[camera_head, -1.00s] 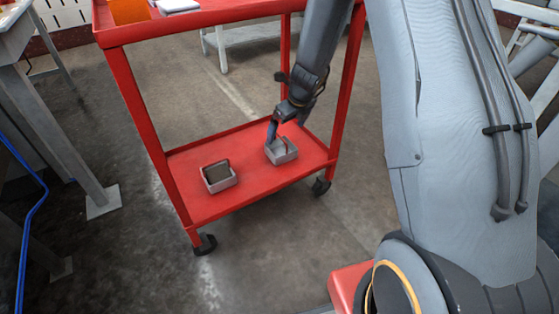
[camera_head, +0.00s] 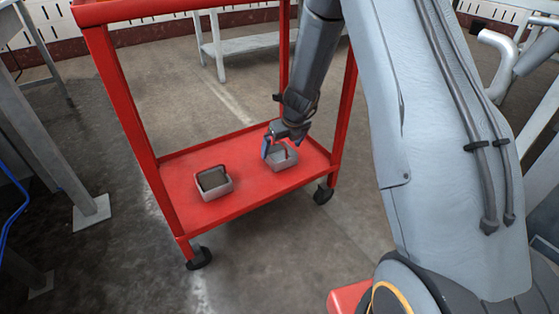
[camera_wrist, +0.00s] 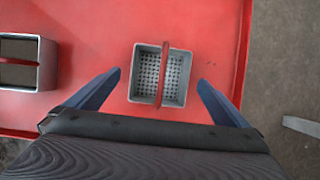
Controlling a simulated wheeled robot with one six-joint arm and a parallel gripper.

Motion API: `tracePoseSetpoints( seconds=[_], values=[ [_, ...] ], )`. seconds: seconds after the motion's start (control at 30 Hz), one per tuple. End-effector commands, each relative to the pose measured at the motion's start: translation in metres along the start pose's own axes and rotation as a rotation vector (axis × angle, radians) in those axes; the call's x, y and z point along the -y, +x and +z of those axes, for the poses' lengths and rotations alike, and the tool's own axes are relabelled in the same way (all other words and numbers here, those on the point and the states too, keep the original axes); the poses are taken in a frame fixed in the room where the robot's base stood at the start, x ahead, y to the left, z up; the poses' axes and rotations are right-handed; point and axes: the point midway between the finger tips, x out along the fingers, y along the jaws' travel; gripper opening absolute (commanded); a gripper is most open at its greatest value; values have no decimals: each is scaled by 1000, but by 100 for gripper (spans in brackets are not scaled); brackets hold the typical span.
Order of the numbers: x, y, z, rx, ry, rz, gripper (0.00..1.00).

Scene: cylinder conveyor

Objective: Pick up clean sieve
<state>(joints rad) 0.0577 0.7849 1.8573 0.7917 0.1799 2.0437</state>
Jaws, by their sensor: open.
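The clean sieve (camera_wrist: 174,82) is a small grey box with a perforated floor and a red handle (camera_wrist: 163,70) across its top. It stands on the lower shelf of the red cart, on the right in the head view (camera_head: 283,161). My gripper (camera_wrist: 157,82) is open, with one blue finger on each side of the sieve in the wrist view and gaps between fingers and walls. In the head view my gripper (camera_head: 272,146) is at the sieve, partly covering it. I cannot tell how far above it the fingertips are.
A second grey box (camera_wrist: 42,76) with dark contents stands on the same shelf to the left, also visible in the head view (camera_head: 213,183). The red cart (camera_head: 176,190) has upright posts around the shelf. Bare shelf lies between the boxes.

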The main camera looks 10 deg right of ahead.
Motion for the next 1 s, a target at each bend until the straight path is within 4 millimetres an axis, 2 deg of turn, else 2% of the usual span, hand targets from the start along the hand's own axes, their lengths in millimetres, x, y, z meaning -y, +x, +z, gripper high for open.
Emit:
tracePoseSetpoints(
  seconds=[0.03, 0.13, 0.4, 0.47, 0.7, 1.0],
  values=[
    [0, 11, -1, 0, -1, 0, 100],
    [0, 20, 0, 0, -1, 0, 100],
    [0, 21, 0, 0, -1, 0, 100],
    [0, 21, 0, 0, -1, 0, 93],
    [0, 21, 0, 0, -1, 0, 53],
    [0, 20, 0, 0, -1, 0, 52]
  ],
)
